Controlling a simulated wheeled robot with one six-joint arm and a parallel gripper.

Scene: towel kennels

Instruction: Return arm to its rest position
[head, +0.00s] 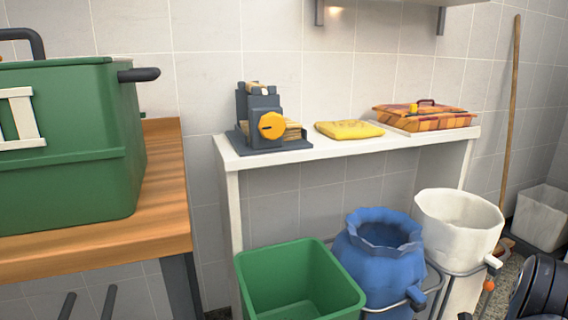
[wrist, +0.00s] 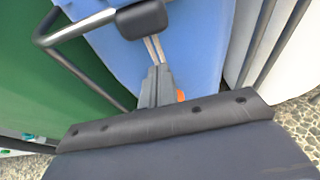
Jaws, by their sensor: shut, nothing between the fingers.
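My gripper (wrist: 157,75) shows in the wrist view as two grey fingers close together, shut and empty. Beyond its tips is the blue bag bin (wrist: 195,40), with a metal rail and a black end piece (wrist: 140,18) in front. A dark part of my arm (head: 543,290) shows at the lower right edge of the head view. The gripper itself cannot be made out clearly there.
A green bin (head: 300,285), the blue bag bin (head: 380,250) and a white bag bin (head: 460,225) stand in a row by the white shelf (head: 350,150). On it are a grey device with an orange knob (head: 270,125), a yellow cloth (head: 350,130) and a plaid bundle (head: 425,115).

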